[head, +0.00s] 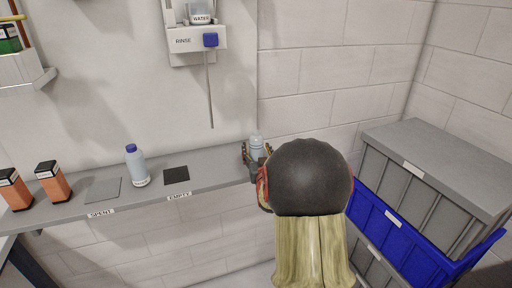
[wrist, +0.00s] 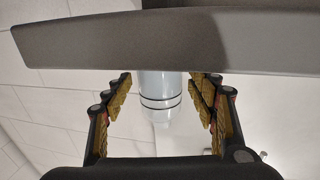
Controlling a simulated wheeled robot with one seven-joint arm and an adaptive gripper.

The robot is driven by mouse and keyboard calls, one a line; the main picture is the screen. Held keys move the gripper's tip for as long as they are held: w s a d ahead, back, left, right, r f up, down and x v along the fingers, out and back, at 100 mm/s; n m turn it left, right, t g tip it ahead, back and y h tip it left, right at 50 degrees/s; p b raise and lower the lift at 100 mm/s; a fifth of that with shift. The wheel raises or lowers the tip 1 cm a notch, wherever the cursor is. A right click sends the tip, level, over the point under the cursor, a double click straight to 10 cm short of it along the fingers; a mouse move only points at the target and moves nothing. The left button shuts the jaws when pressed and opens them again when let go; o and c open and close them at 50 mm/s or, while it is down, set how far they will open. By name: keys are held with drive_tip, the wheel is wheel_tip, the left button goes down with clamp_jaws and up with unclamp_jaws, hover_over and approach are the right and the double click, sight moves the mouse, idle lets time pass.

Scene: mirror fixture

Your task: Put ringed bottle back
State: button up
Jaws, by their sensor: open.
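The ringed bottle (wrist: 160,90) is pale and translucent, with dark rings around its body in the wrist view. In the head view the bottle (head: 257,142) stands at the right end of the grey shelf (head: 222,171), its lower part hidden by my gripper. My gripper (head: 256,155) is open, with a finger on each side of the bottle. In the wrist view the fingers of my gripper (wrist: 162,86) show gaps on both sides of it. A dark mat (head: 176,175) labelled EMPTY and a grey mat (head: 103,190) labelled SPENT lie bare on the shelf.
A blue-capped bottle (head: 136,166) stands between the mats. Two orange containers (head: 52,181) stand at the left. A RINSE dispenser (head: 194,40) with a blue knob and a thin hanging tube is on the wall. Grey and blue crates (head: 415,240) are stacked at the right.

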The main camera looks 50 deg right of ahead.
drive_tip(key=p+v, duration=0.2)
drive_tip(key=v, duration=0.8)
drive_tip(key=w+a+r+n+g+y, duration=0.15)
drive_tip(key=a+y, duration=0.25)
drive_tip(key=a, duration=0.8)
drive_tip(key=w+a+r+n+g+y, duration=0.1)
drive_tip(key=w+a+n+y, duration=0.25)
drive_tip(key=a, duration=0.85)
drive_tip(key=s+a+n+g+y, duration=0.3)
drive_tip(key=s+a+g+y, duration=0.1)
drive_tip(key=s+a, duration=1.4)
drive_tip(key=shift+s+a+n+g+y, duration=0.3)
drive_tip(key=shift+g+y, duration=0.05)
drive_tip(key=shift+g, duration=0.2)
